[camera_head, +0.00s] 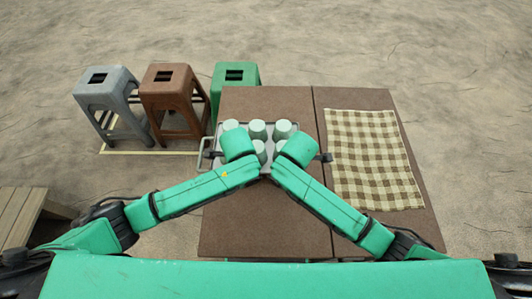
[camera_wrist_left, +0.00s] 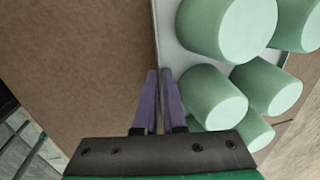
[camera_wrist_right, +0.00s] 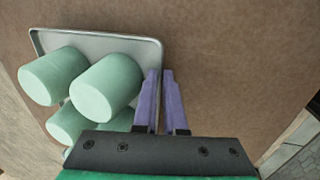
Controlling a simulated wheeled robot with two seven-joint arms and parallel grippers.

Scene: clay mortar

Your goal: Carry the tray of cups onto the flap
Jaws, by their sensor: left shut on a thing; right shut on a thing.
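The grey tray (camera_head: 297,126) lies over the left part of the brown table (camera_head: 265,225); I cannot tell whether it touches the top. Several pale green cups (camera_head: 257,130) stand on it, closed ends up, partly hidden by my arms. My left gripper (camera_wrist_left: 159,72) is shut on one edge of the tray (camera_wrist_left: 160,30). My right gripper (camera_wrist_right: 160,72) is shut on the opposite edge, near a corner. The flap (camera_head: 350,98) is the table's right part, past a seam, level with the rest as far as I see.
A brown checked cloth (camera_head: 370,160) covers much of the flap. Grey (camera_head: 108,100), brown (camera_head: 172,95) and green (camera_head: 235,75) stools stand behind and left of the table. A wooden slatted surface (camera_head: 18,212) is at the far left. The table's front area is clear.

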